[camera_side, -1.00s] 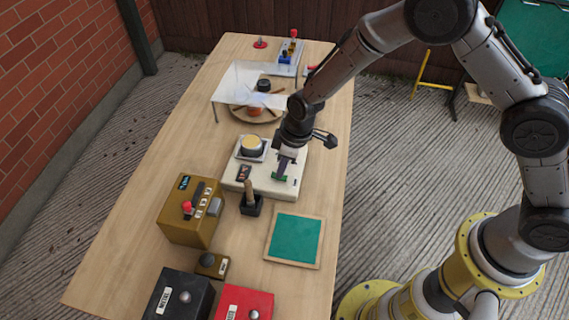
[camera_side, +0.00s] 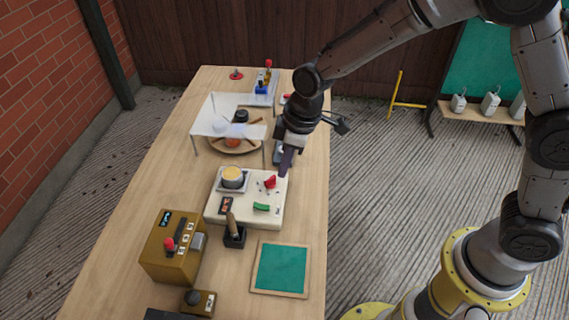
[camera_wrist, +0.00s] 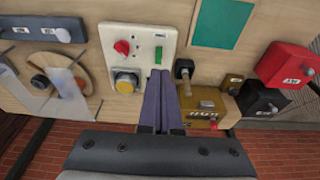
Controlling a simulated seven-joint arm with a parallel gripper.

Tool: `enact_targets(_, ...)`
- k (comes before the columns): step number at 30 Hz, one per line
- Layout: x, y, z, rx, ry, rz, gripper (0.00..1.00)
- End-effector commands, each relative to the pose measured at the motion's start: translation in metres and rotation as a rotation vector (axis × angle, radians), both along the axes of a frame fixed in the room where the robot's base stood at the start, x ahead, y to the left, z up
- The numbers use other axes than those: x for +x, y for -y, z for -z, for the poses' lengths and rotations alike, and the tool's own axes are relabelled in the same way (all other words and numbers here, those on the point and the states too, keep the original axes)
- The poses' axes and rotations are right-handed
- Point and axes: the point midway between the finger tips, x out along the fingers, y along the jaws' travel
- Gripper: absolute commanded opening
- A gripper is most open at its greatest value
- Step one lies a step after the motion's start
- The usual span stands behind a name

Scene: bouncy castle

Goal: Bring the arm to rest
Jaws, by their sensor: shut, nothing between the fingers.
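My gripper (camera_side: 285,172) is shut and empty. It hangs above the right edge of the white control panel (camera_side: 212,208), apart from it as far as I can tell. In the wrist view the two purple fingers (camera_wrist: 158,78) lie together, with the panel (camera_wrist: 138,33) beyond them. The panel carries a red knob (camera_side: 270,182), a green switch (camera_side: 261,208) and a round yellow button (camera_side: 232,174). The red knob (camera_wrist: 122,47) and green switch (camera_wrist: 158,54) also show in the wrist view.
A black-based handle (camera_side: 234,235), an ochre box (camera_side: 168,262) and a green framed pad (camera_side: 281,268) stand nearer the front. A round wooden tray (camera_side: 215,147) under a clear sheet (camera_side: 207,125) lies behind. Red (camera_wrist: 287,64) and black (camera_wrist: 262,98) boxes show in the wrist view.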

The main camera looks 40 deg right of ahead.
Motion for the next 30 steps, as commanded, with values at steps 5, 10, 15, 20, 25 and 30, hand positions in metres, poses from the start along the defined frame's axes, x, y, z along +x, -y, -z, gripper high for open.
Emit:
enact_targets(5, 0.0, 0.0, 0.0, -0.001, -0.001, 0.0, 0.0)
enact_targets(10, 0.001, 0.002, -0.001, 0.0, 0.0, 0.005, 0.0)
enact_targets(15, 0.012, 0.02, -0.044, 0.031, 0.089, 0.05, 0.0)
enact_targets(20, -0.001, 0.058, -0.114, 0.059, 0.215, 0.12, 0.0)
enact_targets(25, -0.045, 0.101, -0.17, 0.079, 0.306, 0.232, 0.0)
enact_targets(30, -0.106, 0.137, -0.199, 0.093, 0.365, 0.368, 0.0)
